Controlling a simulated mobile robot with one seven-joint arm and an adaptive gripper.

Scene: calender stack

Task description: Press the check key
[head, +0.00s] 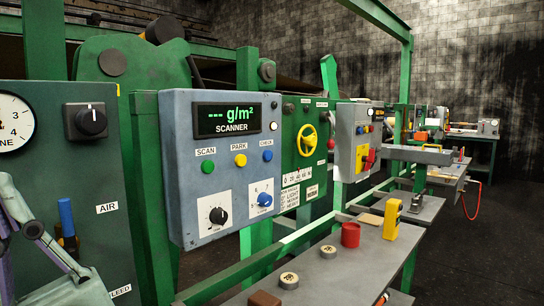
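The check key is a round blue button (267,156) under a CHECK label on the blue-grey scanner box (177,205). It is the rightmost of three keys in a row, beside the yellow PARK key (240,160) and the green SCAN key (207,166). Nothing covers or touches it. The box's display (236,117) shows dashes and g/m² in green, above the word SCANNER. My gripper's fingers are not in view. Grey jointed links show at the lower left, well away from the key; I cannot tell whether they are my arm.
Below the keys are a black knob (217,215) and a blue knob (265,199). A green panel with a yellow handwheel (307,140) stands to the right. A grey bench (340,272) holds a red cup (350,235) and a yellow device (392,219). Dark floor lies at right.

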